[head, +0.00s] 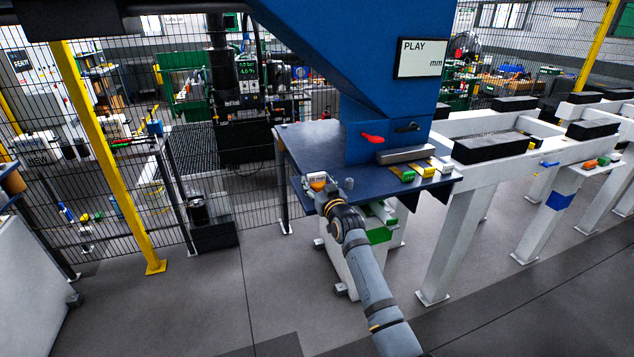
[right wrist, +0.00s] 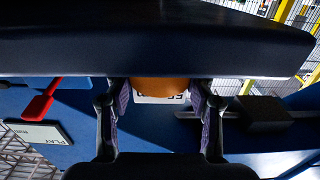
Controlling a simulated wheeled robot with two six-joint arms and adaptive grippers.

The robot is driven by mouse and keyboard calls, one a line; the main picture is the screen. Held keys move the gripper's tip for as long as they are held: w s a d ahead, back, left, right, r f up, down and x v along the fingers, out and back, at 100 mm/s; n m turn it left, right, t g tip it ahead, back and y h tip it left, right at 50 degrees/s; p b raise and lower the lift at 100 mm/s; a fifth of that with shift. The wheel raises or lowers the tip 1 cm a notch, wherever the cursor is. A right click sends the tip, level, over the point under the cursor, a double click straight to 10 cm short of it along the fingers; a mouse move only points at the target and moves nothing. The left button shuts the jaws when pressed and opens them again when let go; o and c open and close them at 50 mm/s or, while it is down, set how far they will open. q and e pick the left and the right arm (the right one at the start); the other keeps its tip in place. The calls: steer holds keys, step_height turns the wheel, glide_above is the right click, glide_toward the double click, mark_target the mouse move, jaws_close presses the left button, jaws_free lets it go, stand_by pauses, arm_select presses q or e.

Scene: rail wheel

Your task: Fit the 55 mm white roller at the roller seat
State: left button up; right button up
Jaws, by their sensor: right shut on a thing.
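My right gripper (head: 322,190) is at the near left edge of the dark blue table (head: 310,140). In the right wrist view its two fingers (right wrist: 160,105) stand on either side of an orange-and-white piece (right wrist: 160,99), and it is shut on this piece. The white part carries dark print that is partly cut off. The orange part (head: 318,183) also shows in the head view. I cannot tell whether this piece is the 55 mm white roller. A small grey cylinder (head: 349,184) stands on the table just right of the gripper. I cannot make out the roller seat. My left gripper is out of view.
A blue machine body (head: 370,110) rises from the table, with a red handle (head: 371,139) and a "PLAY mm" panel (head: 423,58). Green and yellow blocks (head: 407,175) lie at the table's right. A white rail frame (head: 455,210) stands beyond. Floor at left front is clear.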

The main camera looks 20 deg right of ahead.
steer(key=shift+f, duration=0.25)
steer(key=o, duration=1.4)
steer(key=shift+c, duration=0.2)
steer(key=s, duration=1.2)
steer(key=shift+d, duration=0.2)
